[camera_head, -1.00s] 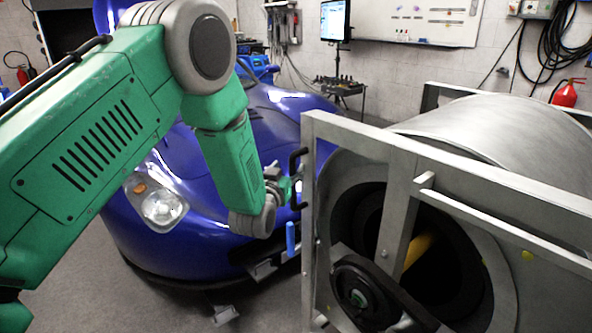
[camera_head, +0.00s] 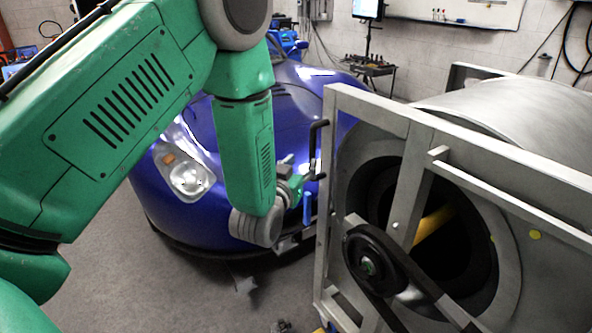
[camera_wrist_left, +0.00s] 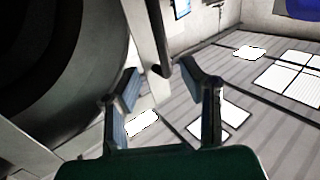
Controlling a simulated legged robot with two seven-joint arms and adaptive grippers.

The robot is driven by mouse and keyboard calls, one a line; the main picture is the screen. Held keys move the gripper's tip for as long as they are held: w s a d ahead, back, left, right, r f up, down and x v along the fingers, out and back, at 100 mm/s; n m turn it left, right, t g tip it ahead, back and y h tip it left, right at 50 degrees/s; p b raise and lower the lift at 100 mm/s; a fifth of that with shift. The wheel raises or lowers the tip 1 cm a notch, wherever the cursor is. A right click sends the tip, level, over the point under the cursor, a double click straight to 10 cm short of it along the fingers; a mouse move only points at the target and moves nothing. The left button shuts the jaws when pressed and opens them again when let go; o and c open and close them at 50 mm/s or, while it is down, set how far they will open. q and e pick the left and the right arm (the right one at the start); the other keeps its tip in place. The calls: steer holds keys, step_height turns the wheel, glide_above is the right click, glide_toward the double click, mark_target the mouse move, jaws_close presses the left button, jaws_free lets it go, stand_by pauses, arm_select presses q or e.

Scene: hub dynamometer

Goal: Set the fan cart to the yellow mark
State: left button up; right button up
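The fan cart (camera_head: 380,110) is a grey metal frame with a large round duct and a dark belt wheel, at the right of the head view. A black handle (camera_head: 316,148) stands on its left post. My left gripper (camera_head: 306,194) is beside that post, near the lower end of the handle, partly hidden by my arm. In the left wrist view, its fingers (camera_wrist_left: 166,108) are apart with nothing between them; the handle (camera_wrist_left: 157,45) and post are beyond the fingertips. My right gripper is not in view.
A blue car (camera_head: 200,200) stands close behind my left arm and the cart. A trolley (camera_head: 370,70) with a monitor (camera_head: 367,8) is at the back wall. Grey floor (camera_head: 180,295) is clear at the lower left.

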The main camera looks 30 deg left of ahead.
arm_select(q)
steer(key=shift+a+v, duration=0.2)
steer(key=shift+v, duration=1.3)
steer(key=shift+f, duration=0.15)
steer(key=s+d+f+m+g+h, duration=0.1)
steer(key=s+d+f+g, duration=0.1)
steer(key=s+f+g, duration=0.5)
steer(key=s+d+f+m+g+h, duration=0.15)
steer(key=s+f, duration=0.35)
steer(key=f, duration=0.6)
steer(key=s+d+f+g, duration=0.1)
steer(key=s+f+g, duration=0.1)
steer(key=s, duration=0.5)
steer(key=s+f+g+h, duration=0.1)
steer(key=s+f+g, duration=0.2)
steer(key=s, duration=0.4)
steer(key=s+d+f+g, duration=0.1)
steer(key=s+f+g, duration=0.2)
steer(key=s+f, duration=0.2)
steer(key=s, duration=0.2)
steer(key=shift+s+d, duration=0.35)
steer(key=shift+s, duration=0.05)
steer(key=shift+w+f+g, duration=0.1)
steer(key=shift+g, duration=0.15)
